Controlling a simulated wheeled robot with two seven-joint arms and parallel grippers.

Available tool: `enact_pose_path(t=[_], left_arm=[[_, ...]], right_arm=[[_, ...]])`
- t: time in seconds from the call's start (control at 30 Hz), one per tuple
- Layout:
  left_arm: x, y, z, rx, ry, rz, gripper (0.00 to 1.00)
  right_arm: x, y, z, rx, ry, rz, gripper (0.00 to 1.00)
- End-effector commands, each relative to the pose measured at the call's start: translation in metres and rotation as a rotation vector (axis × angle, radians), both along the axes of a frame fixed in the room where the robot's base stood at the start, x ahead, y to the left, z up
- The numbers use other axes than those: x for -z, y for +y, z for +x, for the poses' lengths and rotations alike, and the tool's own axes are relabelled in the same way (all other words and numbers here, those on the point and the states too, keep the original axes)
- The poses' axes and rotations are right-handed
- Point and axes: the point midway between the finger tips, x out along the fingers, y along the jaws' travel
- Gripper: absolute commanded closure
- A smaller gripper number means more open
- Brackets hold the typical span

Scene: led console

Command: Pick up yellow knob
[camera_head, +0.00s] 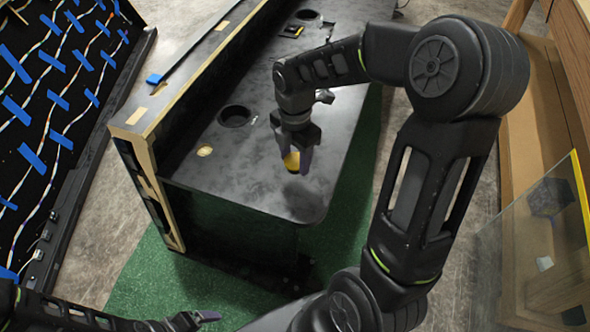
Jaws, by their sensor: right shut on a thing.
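The yellow knob (292,161) is between the fingers of my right gripper (296,158), which is shut on it. The knob shows yellow with a dark lower part, over the near end of the black console top (262,185). I cannot tell whether it touches the surface. My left gripper (205,318) is low at the bottom edge, well away from the console. Only part of it shows, and its jaw opening is unclear.
The console top has a round hole (234,116) and a small yellow disc (204,151). A panel with LED strips and blue tape (50,110) leans at the left. A clear panel with a yellow edge (545,250) stands at the right. Green carpet lies below.

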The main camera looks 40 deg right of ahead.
Motion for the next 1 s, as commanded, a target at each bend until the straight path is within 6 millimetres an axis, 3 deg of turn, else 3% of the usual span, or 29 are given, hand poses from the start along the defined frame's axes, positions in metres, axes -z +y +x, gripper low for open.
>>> enact_pose_path(t=[0.2, 0.8, 1.0], left_arm=[[0.001, 0.000, 0.000, 0.000, 0.000, 0.000, 0.10], [0.001, 0.000, 0.000, 0.000, 0.000, 0.000, 0.10], [-0.008, 0.000, 0.000, 0.001, 0.001, 0.000, 0.10]], right_arm=[[-0.020, 0.000, 0.000, -0.001, 0.000, 0.000, 0.92], [-0.021, 0.000, 0.000, 0.000, 0.000, 0.000, 0.92], [-0.022, -0.003, -0.004, 0.008, 0.002, 0.001, 0.92]])
